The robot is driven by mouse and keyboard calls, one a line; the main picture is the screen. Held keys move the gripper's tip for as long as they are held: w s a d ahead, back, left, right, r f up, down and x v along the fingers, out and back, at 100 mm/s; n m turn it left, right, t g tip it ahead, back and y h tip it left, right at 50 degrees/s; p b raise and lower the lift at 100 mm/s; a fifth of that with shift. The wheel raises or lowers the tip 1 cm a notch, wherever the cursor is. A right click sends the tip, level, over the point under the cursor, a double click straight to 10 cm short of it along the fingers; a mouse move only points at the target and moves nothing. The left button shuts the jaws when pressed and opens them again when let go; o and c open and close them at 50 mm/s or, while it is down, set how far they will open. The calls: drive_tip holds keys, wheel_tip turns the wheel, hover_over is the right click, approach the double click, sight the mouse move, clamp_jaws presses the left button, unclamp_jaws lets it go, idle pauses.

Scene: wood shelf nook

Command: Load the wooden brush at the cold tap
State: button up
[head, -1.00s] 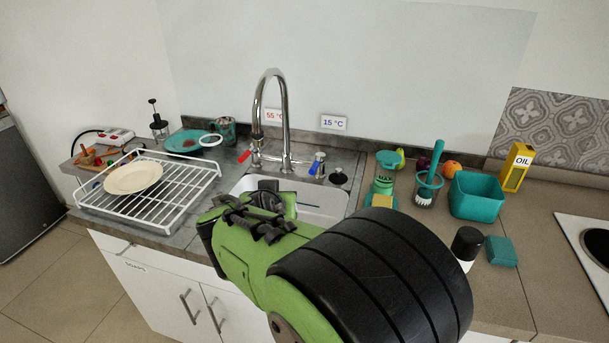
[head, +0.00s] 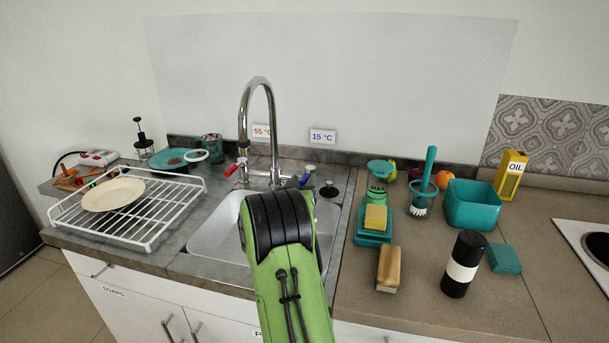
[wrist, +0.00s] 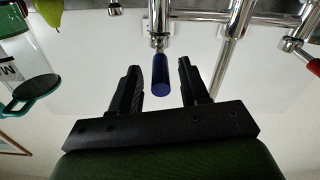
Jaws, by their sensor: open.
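The wooden brush (head: 388,268), a light brown block with pale bristles, lies on the brown counter right of the sink. The cold tap's blue handle (head: 305,180) is at the right of the faucet, under the 15 °C label (head: 322,136). In the wrist view the blue handle (wrist: 160,76) appears between the two black fingers of my gripper (wrist: 157,66). The fingers are apart, with a gap on each side of the handle; contact is not visible. My gripper is empty of the brush. In the head view my arm hides the gripper.
The faucet (head: 272,130) rises behind the sink (head: 215,225), with a red handle (head: 232,169) on its left. A yellow sponge (head: 375,217), black-and-white bottle (head: 463,264) and teal tub (head: 472,205) stand right. A white dish rack (head: 150,243) is left.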

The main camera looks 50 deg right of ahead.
drive_tip(key=x, duration=0.2)
drive_tip(key=shift+w+d, duration=0.2)
drive_tip(key=shift+d, duration=0.05)
clamp_jaws()
